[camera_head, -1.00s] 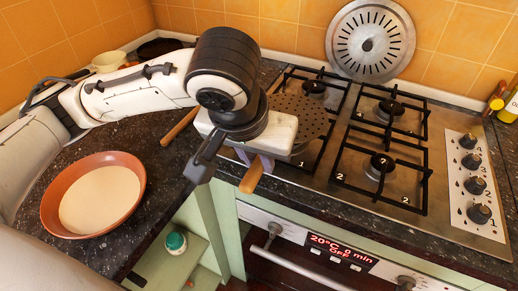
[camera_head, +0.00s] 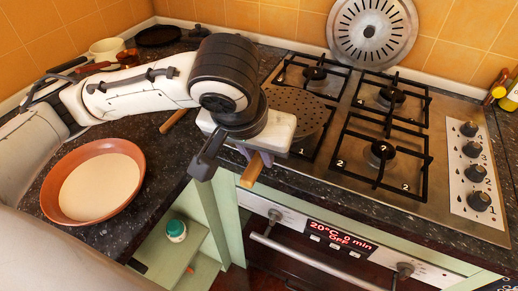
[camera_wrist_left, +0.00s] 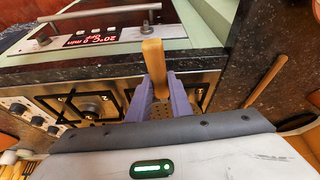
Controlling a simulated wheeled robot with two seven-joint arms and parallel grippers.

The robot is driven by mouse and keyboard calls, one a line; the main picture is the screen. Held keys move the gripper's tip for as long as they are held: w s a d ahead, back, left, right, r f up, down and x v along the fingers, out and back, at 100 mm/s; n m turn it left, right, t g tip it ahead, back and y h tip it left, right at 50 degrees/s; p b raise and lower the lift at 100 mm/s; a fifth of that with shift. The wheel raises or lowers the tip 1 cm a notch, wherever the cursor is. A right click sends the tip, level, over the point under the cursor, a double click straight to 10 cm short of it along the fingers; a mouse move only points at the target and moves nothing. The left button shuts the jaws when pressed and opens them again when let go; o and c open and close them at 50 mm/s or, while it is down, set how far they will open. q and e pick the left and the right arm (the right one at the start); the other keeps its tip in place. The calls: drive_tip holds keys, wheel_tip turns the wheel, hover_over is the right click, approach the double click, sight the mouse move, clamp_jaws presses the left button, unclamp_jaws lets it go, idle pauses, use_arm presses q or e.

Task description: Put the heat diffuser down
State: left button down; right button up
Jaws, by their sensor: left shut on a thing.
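The heat diffuser is a dark perforated metal disc (camera_head: 302,112) with a wooden handle (camera_head: 250,172). My left gripper (camera_head: 256,155) is shut on the handle near the counter's front edge. The disc lies over the front-left burner area of the gas hob (camera_head: 440,150), partly hidden by my wrist; I cannot tell whether it touches the grates. In the left wrist view, the purple fingers of my left gripper (camera_wrist_left: 158,88) close around the wooden handle (camera_wrist_left: 154,62), and a little of the perforated disc shows between them. My right gripper is not in view.
A slotted steel disc (camera_head: 372,32) leans on the tiled wall behind the hob. A terracotta bowl (camera_head: 60,208) stands on the left counter, near another wooden handle (camera_head: 172,121). Bottles (camera_head: 510,95) stand at the right. The other burners are clear. The oven front (camera_head: 320,240) is below.

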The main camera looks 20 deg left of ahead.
use_arm(q)
drive_tip(key=shift+f, duration=0.1)
drive_tip(key=c, duration=1.5)
unclamp_jaws()
drive_tip(key=shift+c, duration=0.2)
drive_tip(key=p+v, duration=0.1)
drive_tip(key=v, duration=0.7)
drive_tip(key=shift+r+p, duration=0.2)
drive_tip(key=shift+p, duration=0.2)
drive_tip(key=shift+s+r, duration=0.15)
drive_tip(key=shift+r, duration=0.15)
drive_tip(key=shift+s+r, duration=0.35)
drive_tip(key=shift+r, duration=0.2)
